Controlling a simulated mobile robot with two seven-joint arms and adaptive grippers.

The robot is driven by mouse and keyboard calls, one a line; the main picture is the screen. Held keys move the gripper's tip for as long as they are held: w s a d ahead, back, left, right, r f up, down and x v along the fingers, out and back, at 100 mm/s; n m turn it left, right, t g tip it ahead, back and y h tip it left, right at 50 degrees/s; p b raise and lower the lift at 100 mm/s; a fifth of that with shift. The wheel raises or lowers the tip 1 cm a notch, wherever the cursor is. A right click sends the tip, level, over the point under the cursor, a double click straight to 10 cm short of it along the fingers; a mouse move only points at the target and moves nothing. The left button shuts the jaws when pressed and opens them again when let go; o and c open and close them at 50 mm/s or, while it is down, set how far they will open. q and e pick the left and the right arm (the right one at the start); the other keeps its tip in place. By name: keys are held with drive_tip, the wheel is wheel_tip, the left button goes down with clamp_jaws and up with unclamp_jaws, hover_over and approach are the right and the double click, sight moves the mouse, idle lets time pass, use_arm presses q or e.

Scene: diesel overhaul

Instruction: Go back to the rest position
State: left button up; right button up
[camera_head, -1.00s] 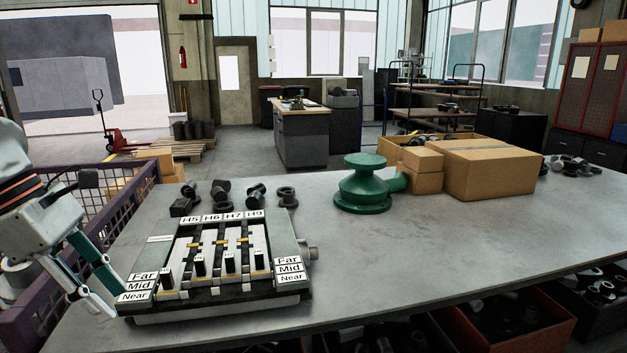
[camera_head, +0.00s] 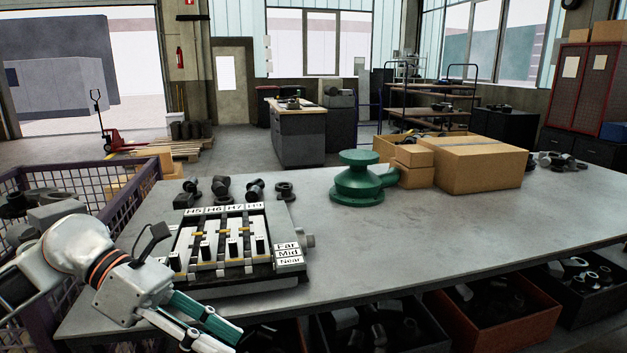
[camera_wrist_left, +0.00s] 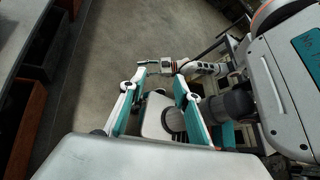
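My left gripper (camera_head: 228,338) hangs in front of the near edge of the grey workbench (camera_head: 420,240), at the lower left of the head view. Its teal and white fingers are apart with nothing between them; the left wrist view shows the same gap (camera_wrist_left: 158,88). The fixture with slots H5, H6, H7 and H9 (camera_head: 240,280) lies on the bench behind the gripper, and my arm hides its left label block. A pale arm that seems to be my right one (camera_wrist_left: 195,68) shows small in the left wrist view; its fingers are too small to read.
A green pump-like part (camera_head: 358,182) and cardboard boxes (camera_head: 480,165) stand at the back of the bench. Small dark fittings (camera_head: 222,187) sit behind the fixture. A purple mesh crate (camera_head: 105,185) is at the left. Bins of parts (camera_head: 500,312) sit below the bench edge.

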use_arm(q)
drive_tip(key=w+d+n+t+h, duration=0.3)
drive_tip(key=d+n+t+h, duration=0.2)
drive_tip(key=d+n+h, duration=0.55)
drive_tip(key=w+a+f+n+t+y, duration=0.3)
drive_tip(key=a+f+n+t+y, duration=0.3)
drive_tip(key=n, duration=0.5)
drive_tip(key=w+a+f+n+t+y, duration=0.2)
drive_tip(key=a+f+n+t+y, duration=0.15)
drive_tip(key=f+n+t, duration=0.6)
drive_tip(key=s+a+f+n+g+y, duration=0.2)
drive_tip(key=s+f+n, duration=0.3)
drive_tip(key=f, duration=0.4)
drive_tip(key=s+a+f+n+g+y, duration=0.3)
drive_tip(key=s+f+n+y, duration=0.1)
drive_tip(key=f, duration=0.5)
drive_tip(key=s+a+f+n+g+y, duration=0.2)
drive_tip(key=s+f+n+y, duration=0.2)
drive_tip(key=s+f+n, duration=0.2)
wheel_tip(320, 180, down, 3)
drive_tip(key=shift+s+a+r+n+g, duration=0.1)
drive_tip(key=shift+s+a+n+g, duration=0.1)
drive_tip(key=shift+s+n+g, duration=0.3)
